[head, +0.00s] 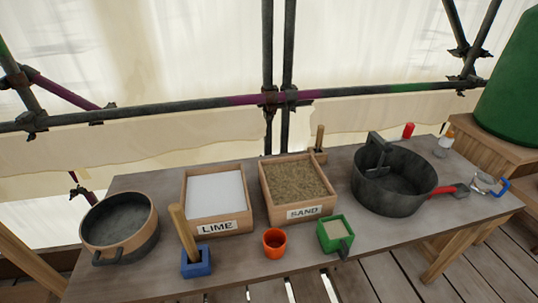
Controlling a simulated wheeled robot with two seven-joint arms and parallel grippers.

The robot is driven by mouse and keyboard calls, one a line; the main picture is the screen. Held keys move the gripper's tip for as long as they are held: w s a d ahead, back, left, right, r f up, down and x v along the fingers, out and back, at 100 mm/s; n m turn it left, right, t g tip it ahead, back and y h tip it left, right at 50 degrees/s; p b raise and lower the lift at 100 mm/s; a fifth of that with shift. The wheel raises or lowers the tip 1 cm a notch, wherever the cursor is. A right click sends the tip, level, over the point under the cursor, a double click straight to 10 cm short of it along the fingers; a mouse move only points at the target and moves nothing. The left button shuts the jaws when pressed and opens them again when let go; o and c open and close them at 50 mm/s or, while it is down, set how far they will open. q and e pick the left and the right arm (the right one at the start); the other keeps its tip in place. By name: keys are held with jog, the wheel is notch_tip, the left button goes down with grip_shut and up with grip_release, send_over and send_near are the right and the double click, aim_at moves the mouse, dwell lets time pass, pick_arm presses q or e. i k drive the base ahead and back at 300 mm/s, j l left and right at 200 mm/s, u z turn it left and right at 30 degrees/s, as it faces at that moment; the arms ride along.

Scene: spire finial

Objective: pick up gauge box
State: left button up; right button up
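A small green open-topped box (336,233) with a dark handle at its front stands near the front edge of the table, right of centre. A blue block or box (196,263) with an upright wooden handle stands at the front left. Neither of my grippers shows in the head view, and nothing is seen touching the green box.
The table (400,237) also holds a lime tray (218,227), a sand tray (303,212), an orange cup (274,243), a dark pot (390,188) at right and a round pan (120,228) at left. Scaffold poles (268,97) stand behind. Bare tabletop lies right of the green box.

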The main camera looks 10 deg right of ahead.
aim_at(335, 234)
jog(key=k+z, duration=0.2)
jog(key=z, duration=0.8)
